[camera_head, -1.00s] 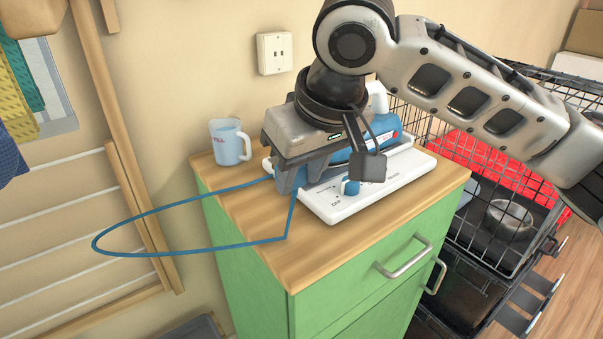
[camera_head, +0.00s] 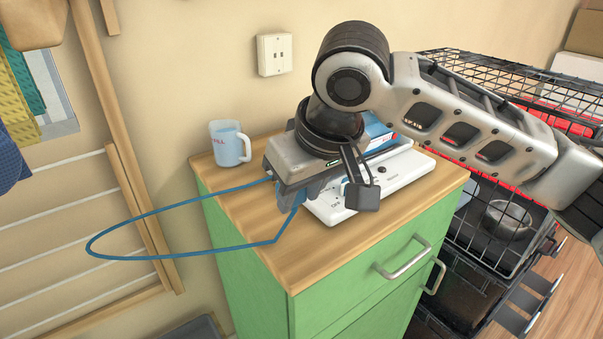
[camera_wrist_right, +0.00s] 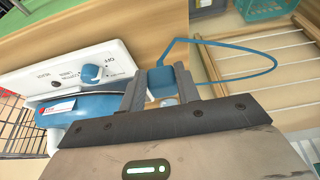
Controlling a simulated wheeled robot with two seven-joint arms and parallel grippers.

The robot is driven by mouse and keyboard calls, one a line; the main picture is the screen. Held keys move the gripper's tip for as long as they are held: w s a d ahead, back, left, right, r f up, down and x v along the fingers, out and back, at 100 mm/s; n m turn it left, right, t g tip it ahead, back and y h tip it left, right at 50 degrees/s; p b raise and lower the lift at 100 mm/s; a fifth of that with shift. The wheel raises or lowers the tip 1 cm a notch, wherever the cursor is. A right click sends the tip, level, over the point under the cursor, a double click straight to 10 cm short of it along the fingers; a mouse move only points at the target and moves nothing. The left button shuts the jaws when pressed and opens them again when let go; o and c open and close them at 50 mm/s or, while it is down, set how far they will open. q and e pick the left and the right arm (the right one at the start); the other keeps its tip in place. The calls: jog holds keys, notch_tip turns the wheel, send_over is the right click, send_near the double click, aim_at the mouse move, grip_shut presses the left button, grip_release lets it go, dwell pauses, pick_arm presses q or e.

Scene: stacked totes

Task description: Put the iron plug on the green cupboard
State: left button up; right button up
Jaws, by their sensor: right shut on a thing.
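My right gripper (camera_head: 286,190) is shut on the blue iron plug (camera_wrist_right: 160,82), low over the wooden top of the green cupboard (camera_head: 243,272). The plug shows clearly between the fingers in the right wrist view; whether it touches the wood I cannot tell. A blue cord (camera_head: 120,222) loops from it out past the cupboard's left edge. The blue iron (camera_wrist_right: 88,108) lies beside a white panel with a dial (camera_wrist_right: 100,68) on the cupboard top; in the head view my gripper and arm hide most of the iron. My left gripper is not in view.
A cup with a handle (camera_head: 229,143) stands at the cupboard's back left corner. The front of the wooden top (camera_head: 310,262) is clear. A black wire crate (camera_head: 490,225) stands to the right.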

jog(key=shift+f+p, duration=1)
jog(key=shift+f, duration=0.2)
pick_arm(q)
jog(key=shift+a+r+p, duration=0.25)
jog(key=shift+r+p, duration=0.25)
pick_arm(e)
jog(key=shift+f, duration=0.8)
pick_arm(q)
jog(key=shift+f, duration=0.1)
pick_arm(e)
jog(key=o, duration=1.2)
jog(key=shift+c, duration=0.2)
